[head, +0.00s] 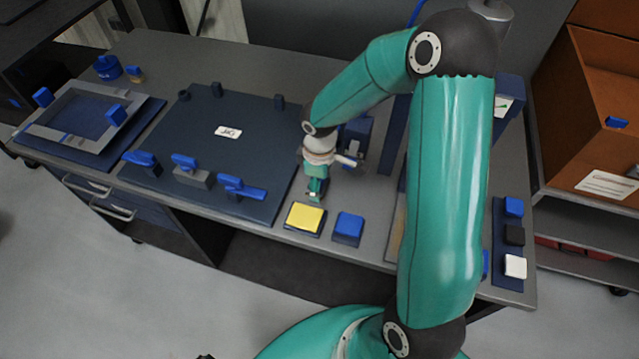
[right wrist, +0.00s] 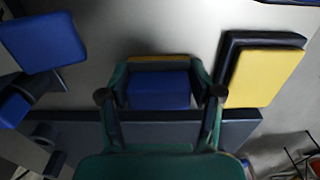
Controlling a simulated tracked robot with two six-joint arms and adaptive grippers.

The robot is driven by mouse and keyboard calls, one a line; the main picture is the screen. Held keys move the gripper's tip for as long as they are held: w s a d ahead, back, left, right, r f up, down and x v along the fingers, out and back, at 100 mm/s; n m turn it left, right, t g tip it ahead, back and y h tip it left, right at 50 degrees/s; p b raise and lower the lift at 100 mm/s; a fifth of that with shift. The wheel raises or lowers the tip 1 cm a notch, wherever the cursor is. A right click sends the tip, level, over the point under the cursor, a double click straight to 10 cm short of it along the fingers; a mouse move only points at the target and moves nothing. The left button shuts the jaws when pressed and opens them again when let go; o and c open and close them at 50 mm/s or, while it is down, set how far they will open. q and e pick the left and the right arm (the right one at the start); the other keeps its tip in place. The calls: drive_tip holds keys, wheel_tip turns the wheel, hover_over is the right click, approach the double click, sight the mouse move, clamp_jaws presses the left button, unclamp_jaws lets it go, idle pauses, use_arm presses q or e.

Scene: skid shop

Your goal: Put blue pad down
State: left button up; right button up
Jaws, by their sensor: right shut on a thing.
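My right gripper (head: 317,192) is over the bench, just behind the yellow pad. In the right wrist view the gripper (right wrist: 160,95) is shut on a blue pad (right wrist: 158,90) with a tan strip along one edge. In the head view the held pad is mostly hidden by the gripper. A yellow pad (head: 305,217) lies on a dark base near the bench's front edge; it also shows in the wrist view (right wrist: 266,77). My left gripper is out of view.
A dark board (head: 215,140) with several blue-handled clamps is left of the gripper. A framed fixture (head: 85,122) stands farther left. A blue device (head: 357,135) is behind the gripper. A strip with blue, black and white pads (head: 514,245) lies at the right.

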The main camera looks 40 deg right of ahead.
drive_tip(key=o, duration=1.3)
drive_tip(key=shift+s+a+f, duration=0.1)
drive_tip(key=shift+s+f, duration=0.1)
drive_tip(key=shift+f, duration=0.45)
drive_tip(key=shift+o, duration=1)
drive_tip(key=shift+w+f, duration=0.1)
drive_tip(key=shift+w, duration=0.15)
drive_tip(key=shift+s+r, duration=0.1)
drive_tip(key=shift+r, duration=0.1)
drive_tip(key=shift+r+p, duration=0.45)
drive_tip(key=shift+p, duration=0.1)
wheel_tip(320, 180, up, 12)
drive_tip(key=shift+r+p, duration=0.25)
drive_tip(key=shift+p, duration=0.1)
